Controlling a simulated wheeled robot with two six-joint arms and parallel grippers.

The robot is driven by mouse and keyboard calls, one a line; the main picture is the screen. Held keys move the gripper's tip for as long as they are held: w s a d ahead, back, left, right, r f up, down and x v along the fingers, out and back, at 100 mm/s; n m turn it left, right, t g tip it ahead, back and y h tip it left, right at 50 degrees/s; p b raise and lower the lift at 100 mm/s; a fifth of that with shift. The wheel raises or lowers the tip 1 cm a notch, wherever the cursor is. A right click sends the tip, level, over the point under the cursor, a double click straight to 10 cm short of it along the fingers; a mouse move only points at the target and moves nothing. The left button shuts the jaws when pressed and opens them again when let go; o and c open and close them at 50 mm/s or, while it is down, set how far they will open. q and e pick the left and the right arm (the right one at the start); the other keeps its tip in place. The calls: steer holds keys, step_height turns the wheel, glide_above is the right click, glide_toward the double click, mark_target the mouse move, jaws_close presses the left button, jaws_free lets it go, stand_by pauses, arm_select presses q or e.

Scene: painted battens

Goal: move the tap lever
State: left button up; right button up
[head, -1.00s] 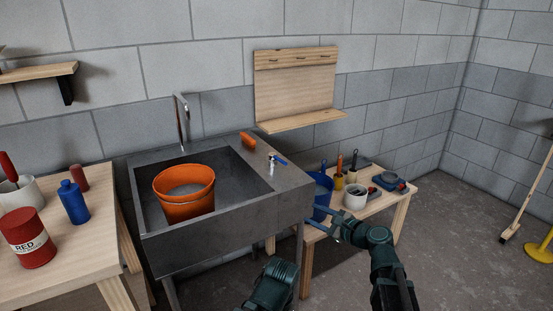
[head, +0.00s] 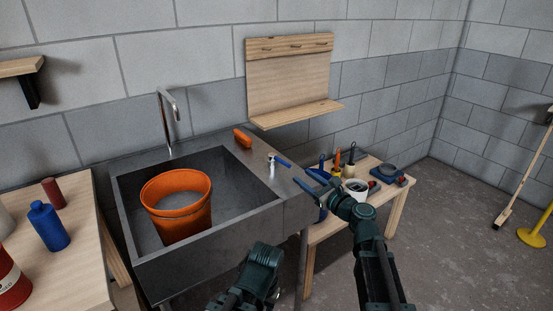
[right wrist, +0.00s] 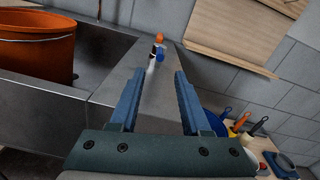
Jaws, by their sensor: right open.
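The tap lever (head: 283,162) is a small blue handle on a pale metal stub valve (head: 271,170) on the right ledge of the sink (head: 293,208). In the right wrist view the lever (right wrist: 160,52) shows end-on, ahead of the fingertips. My right gripper (head: 303,178) is open and empty, to the right of the lever and apart from it. In the right wrist view its blue fingers (right wrist: 157,72) stand either side of the line to the valve. My left gripper is not visible.
An orange bucket (head: 176,222) stands in the basin under a tall spout (head: 170,118). An orange object (head: 243,138) lies on the back ledge. A side table (head: 392,210) with pots, brushes and a blue bucket stands right of the sink. A wall shelf (head: 298,115) hangs above.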

mark_target(275, 156)
steer(key=x, duration=1.3)
steer(key=shift+w+a, duration=0.25)
steer(key=shift+w, duration=0.05)
jaws_close()
stand_by(0.9)
